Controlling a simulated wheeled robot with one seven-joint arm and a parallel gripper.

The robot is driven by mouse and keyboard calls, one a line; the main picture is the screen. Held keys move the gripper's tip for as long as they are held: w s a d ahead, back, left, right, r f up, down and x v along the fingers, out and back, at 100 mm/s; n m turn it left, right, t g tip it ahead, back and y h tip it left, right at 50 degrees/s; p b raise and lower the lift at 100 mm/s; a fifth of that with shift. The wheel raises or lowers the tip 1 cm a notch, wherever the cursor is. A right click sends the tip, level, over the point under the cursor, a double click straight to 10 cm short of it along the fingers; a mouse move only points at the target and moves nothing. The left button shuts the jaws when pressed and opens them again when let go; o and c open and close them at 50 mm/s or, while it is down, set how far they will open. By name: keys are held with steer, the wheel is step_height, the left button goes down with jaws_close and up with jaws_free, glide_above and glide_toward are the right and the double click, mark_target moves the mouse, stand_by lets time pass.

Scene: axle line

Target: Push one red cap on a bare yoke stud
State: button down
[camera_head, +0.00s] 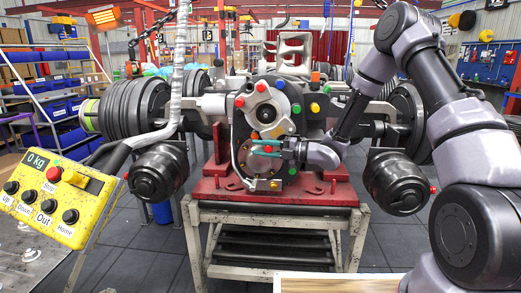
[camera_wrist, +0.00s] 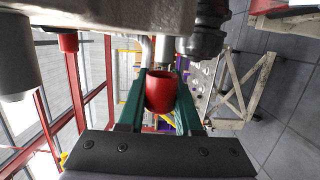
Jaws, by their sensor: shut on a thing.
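My gripper (camera_head: 266,148) has teal fingers and reaches in from the right to the lower front of the axle housing. In the wrist view the fingers (camera_wrist: 160,95) are shut on a red cap (camera_wrist: 161,90), held between their tips with its open, rounded rim showing. A grey metal cylinder (camera_wrist: 164,50) shows just beyond the cap; I cannot tell whether it is a bare stud or whether they touch.
The axle stands on a red base (camera_head: 205,190) on a metal stand (camera_head: 345,219). Black cylinders (camera_head: 158,172) hang on both sides. A yellow button panel (camera_head: 47,197) is at left. A light tabletop (camera_head: 340,285) edges the bottom. Dark floor is open around the stand.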

steer(key=shift+w, duration=0.45)
steer(key=shift+w, duration=0.1)
steer(key=shift+w, duration=0.85)
steer(key=c, duration=0.5)
jaws_free()
steer(key=shift+d, duration=0.15)
steer(key=v, duration=1)
steer(key=shift+s+d, duration=0.1)
steer(key=shift+d, duration=0.2)
